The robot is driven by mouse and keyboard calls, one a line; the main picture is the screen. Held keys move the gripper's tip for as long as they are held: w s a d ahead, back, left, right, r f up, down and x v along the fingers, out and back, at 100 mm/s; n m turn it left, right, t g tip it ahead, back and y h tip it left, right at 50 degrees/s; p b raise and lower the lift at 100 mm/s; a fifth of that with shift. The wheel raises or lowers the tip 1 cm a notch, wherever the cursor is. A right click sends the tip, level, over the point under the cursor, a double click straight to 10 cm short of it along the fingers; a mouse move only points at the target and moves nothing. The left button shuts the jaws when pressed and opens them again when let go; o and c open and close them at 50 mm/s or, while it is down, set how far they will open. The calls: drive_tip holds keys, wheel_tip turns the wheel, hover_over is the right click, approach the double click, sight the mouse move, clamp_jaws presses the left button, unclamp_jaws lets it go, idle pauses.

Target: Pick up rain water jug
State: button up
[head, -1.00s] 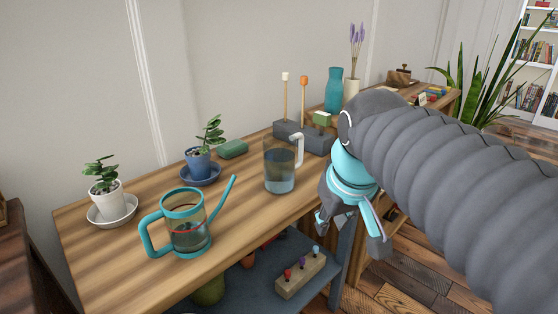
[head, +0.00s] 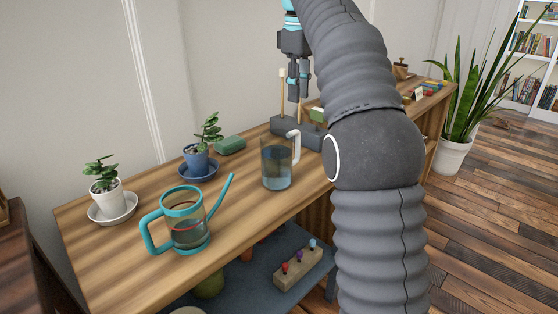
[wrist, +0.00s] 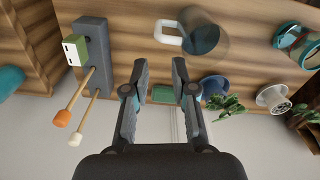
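The rain water jug (head: 276,170) is a clear jug with a white handle, upright on the wooden bench, partly filled with bluish water. Its handle is on its right side in the head view. It also shows at the top of the wrist view (wrist: 208,42), where the picture is turned over. My gripper (head: 298,96) hangs fingers-down above the back of the bench, higher than the jug and apart from it. In the wrist view my gripper (wrist: 161,72) has its two fingers spread, with nothing between them but the background.
A teal-trimmed watering can (head: 188,228) stands left of the jug. Potted plants (head: 103,192) (head: 199,158) and a green block (head: 230,146) sit along the wall. A grey holder (head: 292,130) with upright sticks is behind the jug. Bare bench lies in front of the jug.

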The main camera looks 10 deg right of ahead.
sight(297, 143)
drive_tip(key=shift+w+f, duration=0.2)
drive_tip(key=shift+f, duration=0.05)
wheel_tip(297, 143, down, 13)
drive_tip(key=b, duration=0.4)
drive_tip(key=shift+d+f, duration=0.1)
drive_tip(key=shift+d, duration=0.05)
drive_tip(key=shift+c, duration=0.3)
clamp_jaws()
